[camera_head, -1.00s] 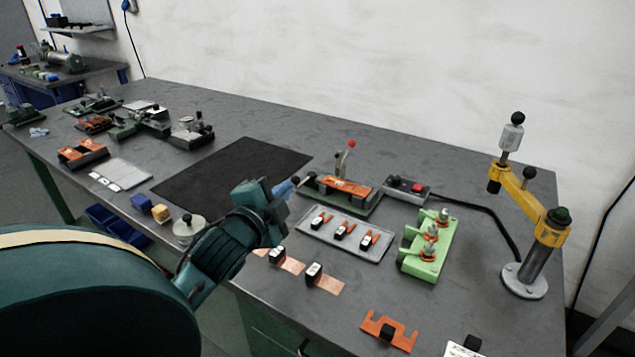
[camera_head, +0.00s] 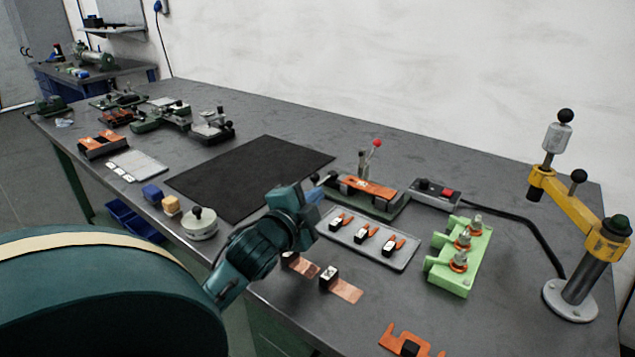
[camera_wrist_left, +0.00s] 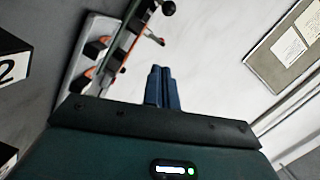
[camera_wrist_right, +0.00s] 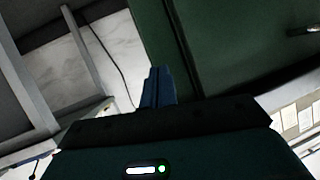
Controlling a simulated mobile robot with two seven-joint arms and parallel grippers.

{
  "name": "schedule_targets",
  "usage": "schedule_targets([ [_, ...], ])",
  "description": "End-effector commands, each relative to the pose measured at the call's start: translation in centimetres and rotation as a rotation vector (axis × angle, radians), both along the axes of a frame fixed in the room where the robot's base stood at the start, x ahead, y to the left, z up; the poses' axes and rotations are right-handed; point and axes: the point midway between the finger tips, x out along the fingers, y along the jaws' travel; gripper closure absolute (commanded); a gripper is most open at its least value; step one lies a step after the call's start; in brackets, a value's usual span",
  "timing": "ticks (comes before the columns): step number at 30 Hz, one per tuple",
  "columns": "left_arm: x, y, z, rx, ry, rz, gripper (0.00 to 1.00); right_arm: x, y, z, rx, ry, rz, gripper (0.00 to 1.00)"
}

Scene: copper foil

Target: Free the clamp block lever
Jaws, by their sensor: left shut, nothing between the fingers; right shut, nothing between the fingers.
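The clamp block (camera_head: 365,190) has a dark green base, an orange plate on top and an upright lever (camera_head: 376,146) with a red knob. A grey post stands beside the lever. My left gripper (camera_head: 326,181) is shut and empty, just left of the block's near end; whether it touches is unclear. In the left wrist view its closed fingers (camera_wrist_left: 163,85) point past the block (camera_wrist_left: 128,40), whose red knob (camera_wrist_left: 161,42) shows ahead. My right gripper (camera_wrist_right: 158,87) is shut and empty before a dark green panel, outside the head view.
A grey tray (camera_head: 340,250) with several orange-handled pieces lies in front of the block. A control box (camera_head: 435,190) with a red button stands to its right. A light green fixture (camera_head: 440,268) and a yellow-armed press (camera_head: 570,205) are farther right. The black mat (camera_head: 250,175) is clear.

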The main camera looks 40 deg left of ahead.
Motion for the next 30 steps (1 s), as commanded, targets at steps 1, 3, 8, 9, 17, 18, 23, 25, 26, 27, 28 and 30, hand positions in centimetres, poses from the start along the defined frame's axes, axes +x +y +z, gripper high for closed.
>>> schedule_targets([
  [1,1.0,0.3,0.1,0.000,-0.003,0.000,1.00,0.0,0.0,0.0,0.000,0.000,0.000,1.00],
  [3,2.4,0.8,-0.1,0.000,-0.003,0.001,1.00,0.0,0.0,-0.1,0.000,0.000,-0.001,1.00],
  [8,5.8,1.7,-0.4,0.001,-0.003,0.001,1.00,0.0,0.0,-0.2,-0.002,-0.002,0.000,1.00],
  [9,6.6,2.0,-0.5,0.000,-0.003,0.001,1.00,0.0,0.0,-0.2,-0.002,-0.002,-0.001,1.00],
  [17,7.6,4.9,-1.9,0.003,0.002,0.001,1.00,0.0,-0.2,-0.2,-0.003,-0.009,-0.004,1.00],
  [18,7.5,5.2,-2.0,0.003,0.002,0.002,1.00,-0.1,-0.2,-0.2,-0.003,-0.009,-0.004,1.00],
  [23,7.5,5.9,-2.3,0.002,0.001,0.000,1.00,-0.2,-0.2,-0.2,-0.003,-0.007,-0.005,1.00],
  [25,7.5,5.9,-2.3,0.002,0.001,0.000,1.00,-0.2,-0.2,-0.1,-0.003,-0.008,-0.005,1.00],
  [26,7.5,6.0,-2.3,0.002,0.001,0.000,1.00,-0.2,-0.2,-0.1,-0.003,-0.008,-0.005,1.00],
  [27,7.5,6.0,-2.3,0.002,0.001,0.000,1.00,-0.2,-0.2,-0.1,-0.003,-0.008,-0.005,1.00],
  [28,7.4,5.9,-2.3,0.002,0.001,0.000,1.00,-0.2,-0.2,-0.1,-0.003,-0.008,-0.005,1.00],
  [30,7.4,5.9,-2.3,0.001,0.000,0.000,1.00,-0.3,-0.2,-0.1,-0.003,-0.008,-0.005,1.00],
])
